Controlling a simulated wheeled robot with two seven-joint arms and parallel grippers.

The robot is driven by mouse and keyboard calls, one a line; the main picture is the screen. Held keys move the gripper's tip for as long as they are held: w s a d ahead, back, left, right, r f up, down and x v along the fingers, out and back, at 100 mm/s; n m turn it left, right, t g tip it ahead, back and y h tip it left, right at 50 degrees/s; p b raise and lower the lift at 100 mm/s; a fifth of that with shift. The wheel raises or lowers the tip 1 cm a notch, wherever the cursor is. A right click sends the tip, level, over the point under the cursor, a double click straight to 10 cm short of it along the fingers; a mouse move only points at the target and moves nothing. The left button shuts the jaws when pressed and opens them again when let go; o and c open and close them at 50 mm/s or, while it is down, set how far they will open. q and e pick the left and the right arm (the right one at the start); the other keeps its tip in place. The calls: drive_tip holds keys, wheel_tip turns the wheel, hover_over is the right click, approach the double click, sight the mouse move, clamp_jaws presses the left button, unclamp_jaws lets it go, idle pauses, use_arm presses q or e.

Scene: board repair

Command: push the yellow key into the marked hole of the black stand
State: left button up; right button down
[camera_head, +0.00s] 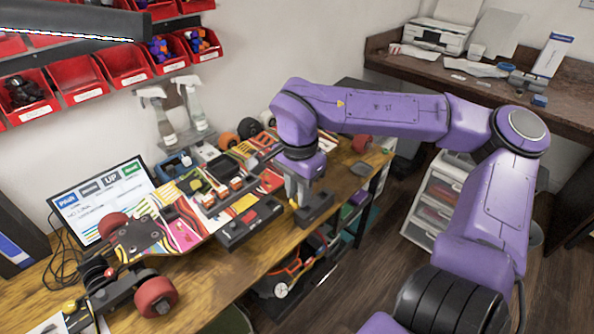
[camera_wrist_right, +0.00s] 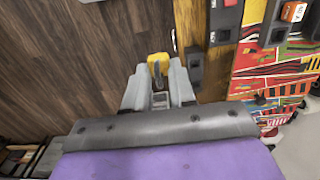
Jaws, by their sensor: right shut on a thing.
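My right gripper (camera_head: 295,201) is over the front part of the workbench, pointing down. It is shut on the yellow key (camera_wrist_right: 158,62), which shows between the fingertips in the right wrist view. In the head view only a small yellow bit of the key (camera_head: 294,205) shows at the fingertips. The black stand (camera_head: 316,208) is a low dark block at the bench's front edge, close beside the fingertips. It also shows in the right wrist view (camera_wrist_right: 194,68), just right of the fingers. I cannot make out its marked hole or whether the key touches it. My left gripper is out of view.
A black box with a red button (camera_head: 250,221) lies left of the stand. A colourful board (camera_head: 180,225), a red-wheeled assembly (camera_head: 120,295) and a monitor (camera_head: 103,195) crowd the bench's left part. Spray bottles (camera_head: 158,115) stand behind. Red bins (camera_head: 124,65) hang on the wall.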

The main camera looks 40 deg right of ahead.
drive_tip(key=w+d+p, duration=0.8)
drive_tip(key=w+d, duration=0.1)
drive_tip(key=d, duration=0.3)
drive_tip(key=shift+w, duration=0.15)
idle(0.5)
drive_tip(key=shift+f+b, duration=4.6)
drive_tip(key=shift+f, duration=3.5)
drive_tip(key=shift+f+b, duration=0.35)
drive_tip(key=shift+f, duration=0.35)
drive_tip(key=shift+r+p, duration=0.1)
drive_tip(key=shift+p, duration=0.2)
drive_tip(key=shift+f, duration=0.45)
